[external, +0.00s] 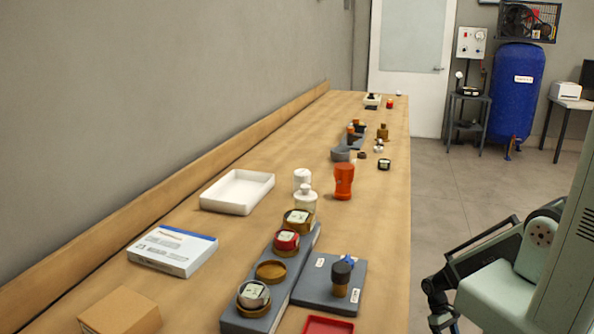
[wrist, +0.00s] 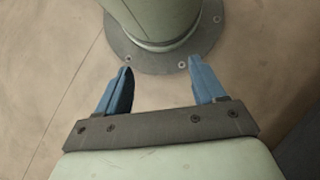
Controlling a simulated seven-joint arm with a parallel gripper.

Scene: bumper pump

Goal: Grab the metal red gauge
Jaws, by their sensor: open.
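A red gauge (external: 286,241) with a pale face sits on a long grey block (external: 285,283) on the wooden bench, in the external view. It stands between a brass gauge (external: 297,221) behind it and an empty-looking brass ring (external: 270,271) in front. Another brass-rimmed gauge (external: 254,296) sits at the near end of the block. My gripper (wrist: 160,66) shows in the wrist view with its two blue fingers apart and nothing between them. It is away from the red gauge, which is not in the wrist view.
A grey plate (external: 315,292) with a dark-topped brass fitting (external: 341,279) lies right of the block. A red tray (external: 328,326) is at the near edge. A white tray (external: 237,191), a white box (external: 173,250), white bottles and an orange-red cylinder (external: 344,181) stand around. The bench's right strip is mostly clear.

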